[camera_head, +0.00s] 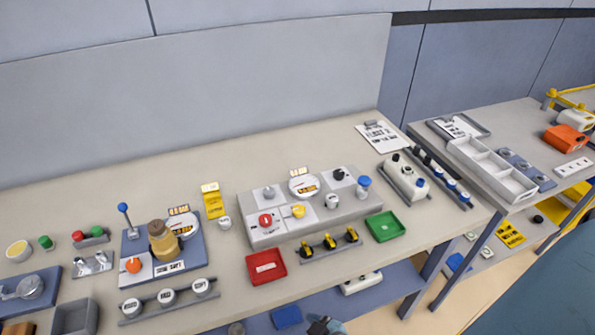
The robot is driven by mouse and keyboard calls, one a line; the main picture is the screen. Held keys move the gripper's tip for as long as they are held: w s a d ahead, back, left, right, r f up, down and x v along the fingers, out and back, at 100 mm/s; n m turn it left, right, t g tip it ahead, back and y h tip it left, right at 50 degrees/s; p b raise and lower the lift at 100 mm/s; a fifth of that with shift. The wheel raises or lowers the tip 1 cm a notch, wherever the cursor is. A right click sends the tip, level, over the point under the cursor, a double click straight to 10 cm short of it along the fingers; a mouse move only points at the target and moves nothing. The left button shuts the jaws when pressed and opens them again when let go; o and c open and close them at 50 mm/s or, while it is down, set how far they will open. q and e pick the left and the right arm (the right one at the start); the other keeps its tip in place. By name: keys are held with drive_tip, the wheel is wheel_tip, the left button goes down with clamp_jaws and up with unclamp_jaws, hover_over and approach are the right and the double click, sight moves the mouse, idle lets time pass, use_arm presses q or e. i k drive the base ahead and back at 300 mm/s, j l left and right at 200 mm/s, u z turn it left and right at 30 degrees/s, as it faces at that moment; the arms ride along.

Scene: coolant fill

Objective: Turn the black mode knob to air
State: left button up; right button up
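The black mode knob (338,174) sits at the back right of a grey raised panel (345,212) on the long bench. The knob is small here, and I cannot tell which way it points or read its markings. A round white dial gauge (303,186) is to its left, with a small yellow-edged label plate (299,172) behind the gauge. Neither of my grippers can be made out, and nothing touches the knob.
The panel also carries a red knob (266,219), a yellow knob (299,211) and a white knob (332,201). A blue-capped bottle (364,184) stands by its right end. Red (265,267) and green (385,227) trays lie in front. A small grey-blue shape (325,326) at the bottom edge is unclear.

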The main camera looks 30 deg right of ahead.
sight(340, 174)
drive_tip(key=z, duration=1.15)
